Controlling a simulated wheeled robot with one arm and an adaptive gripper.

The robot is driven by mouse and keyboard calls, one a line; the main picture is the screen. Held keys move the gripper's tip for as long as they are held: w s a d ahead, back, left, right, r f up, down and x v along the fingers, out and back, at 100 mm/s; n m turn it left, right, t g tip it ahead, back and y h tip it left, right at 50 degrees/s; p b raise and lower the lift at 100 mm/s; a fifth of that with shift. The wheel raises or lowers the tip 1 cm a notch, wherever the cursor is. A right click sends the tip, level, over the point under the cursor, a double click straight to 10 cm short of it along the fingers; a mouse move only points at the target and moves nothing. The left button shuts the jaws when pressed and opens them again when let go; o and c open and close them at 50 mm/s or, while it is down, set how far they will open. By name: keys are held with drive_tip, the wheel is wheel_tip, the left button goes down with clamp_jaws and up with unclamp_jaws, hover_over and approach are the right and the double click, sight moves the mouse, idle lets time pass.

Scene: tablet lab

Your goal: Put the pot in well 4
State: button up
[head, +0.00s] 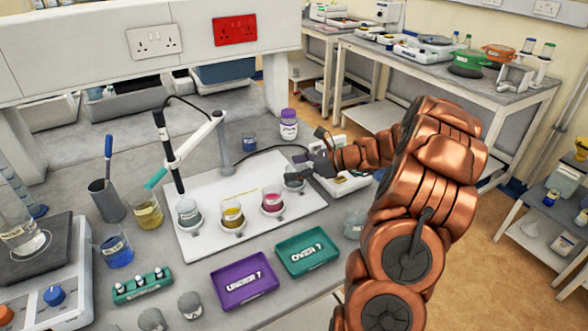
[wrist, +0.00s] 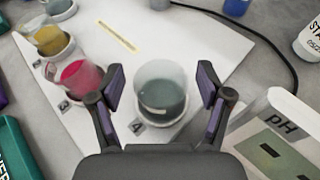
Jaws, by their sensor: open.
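The pot (wrist: 161,97), a clear cup with grey-teal contents, stands upright in the white ring of well 4, beside the "4" label (wrist: 137,127). In the head view this pot (head: 293,183) is at the right end of the white board (head: 216,178). My gripper (wrist: 161,80) is open, with one finger on each side of the pot and visible gaps at both sides. In the head view my gripper (head: 303,166) is at well 4, and part of the pot is hidden.
A pink pot (head: 271,201), yellow pot (head: 232,217) and pale pot (head: 188,211) stand in the other wells. A pH meter (wrist: 280,140) is close on the right. Purple (head: 244,287) and green (head: 307,252) trays lie in front. A cable runs behind.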

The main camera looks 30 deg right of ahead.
drive_tip(key=b+v, duration=0.2)
drive_tip(key=v, duration=0.9)
drive_tip(key=shift+s+d, duration=0.25)
drive_tip(key=shift+s, duration=0.05)
drive_tip(key=s+a+n+g, duration=0.3)
drive_tip(key=a+n, duration=0.2)
drive_tip(key=a, duration=0.5)
drive_tip(key=s+a+n+g, duration=0.2)
drive_tip(key=a+n+g, duration=0.15)
drive_tip(key=a, duration=0.55)
drive_tip(key=s+a+n+g, duration=0.3)
drive_tip(key=a+n, duration=0.2)
drive_tip(key=a, duration=0.5)
drive_tip(key=s+a+f+n+g+h, duration=0.1)
drive_tip(key=s+a+n+h, duration=0.1)
drive_tip(key=s+n, duration=0.25)
drive_tip(key=s+a+n+g+h, duration=0.1)
drive_tip(key=s+a+n+h, duration=0.15)
drive_tip(key=s, duration=0.35)
drive_tip(key=s+d+f+n+h, duration=0.2)
drive_tip(key=s+n+h, duration=0.2)
drive_tip(key=s+n, duration=0.3)
drive_tip(key=s, duration=0.4)
drive_tip(key=shift+d+n+g, duration=0.15)
drive_tip(key=shift+n+g, duration=0.1)
drive_tip(key=shift+r, duration=0.3)
